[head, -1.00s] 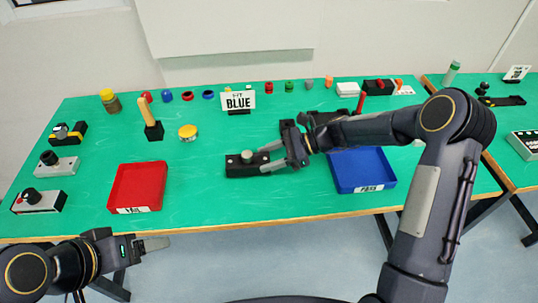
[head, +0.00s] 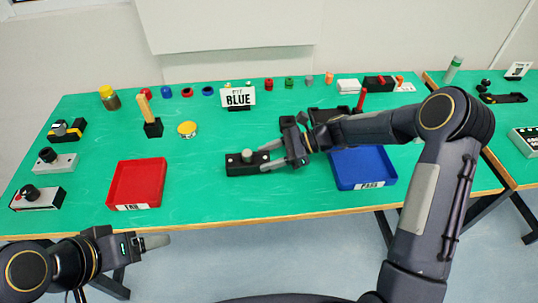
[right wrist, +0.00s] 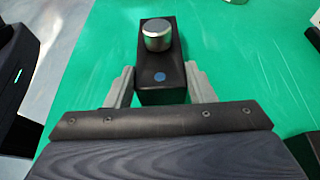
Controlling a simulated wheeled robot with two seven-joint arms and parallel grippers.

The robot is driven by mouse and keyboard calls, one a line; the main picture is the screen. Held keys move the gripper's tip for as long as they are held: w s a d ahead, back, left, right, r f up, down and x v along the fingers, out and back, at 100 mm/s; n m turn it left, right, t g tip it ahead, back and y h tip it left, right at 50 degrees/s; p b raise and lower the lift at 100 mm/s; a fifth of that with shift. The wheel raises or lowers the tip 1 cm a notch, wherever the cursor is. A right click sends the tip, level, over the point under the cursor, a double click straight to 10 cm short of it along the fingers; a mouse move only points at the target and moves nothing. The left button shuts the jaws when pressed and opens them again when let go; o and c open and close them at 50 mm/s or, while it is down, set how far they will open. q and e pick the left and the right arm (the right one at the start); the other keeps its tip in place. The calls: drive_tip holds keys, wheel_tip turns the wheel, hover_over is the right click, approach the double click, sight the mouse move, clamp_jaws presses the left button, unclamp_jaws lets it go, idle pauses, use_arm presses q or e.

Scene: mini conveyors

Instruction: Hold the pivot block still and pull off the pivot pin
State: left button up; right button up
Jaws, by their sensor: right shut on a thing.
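The pivot block (head: 238,169) is a long black block lying on the green table, left of the blue tray. The pivot pin (head: 247,156), a short grey cylinder, stands upright on it. In the right wrist view the block (right wrist: 149,88) shows a blue dot near me, with the pin (right wrist: 157,36) beyond it. My right gripper (head: 266,157) is shut on the near end of the block, one finger along each side; its fingers (right wrist: 160,73) do not touch the pin in the wrist view. My left gripper (head: 150,242) is low at the left, off the table's front edge, clear of the block.
A red tray (head: 114,193) lies left of the block and a blue tray (head: 341,184) right of it. A sign reading BLUE (head: 238,97) is farther back. The table (head: 205,195) between red tray and block is clear.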

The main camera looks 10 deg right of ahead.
use_arm(q)
drive_tip(key=shift+f, duration=0.15)
use_arm(e)
drive_tip(key=shift+f, duration=0.35)
idle(1.1)
use_arm(q)
drive_tip(key=shift+c, duration=1.2)
drive_tip(key=shift+w+r, duration=0.25)
drive_tip(key=shift+c, duration=1.2)
drive_tip(key=w+r+m+g, duration=0.2)
drive_tip(key=w+r+m, duration=0.3)
drive_tip(key=w+m, duration=0.3)
use_arm(e)
drive_tip(key=shift+s, duration=0.1)
drive_tip(key=shift+f, duration=0.1)
use_arm(q)
drive_tip(key=m+g+y, duration=0.4)
drive_tip(key=m, duration=1.7)
hover_over(247, 152)
wheel_tip(247, 152, down, 3)
wheel_tip(247, 152, down, 11)
drive_tip(key=shift+s, duration=0.1)
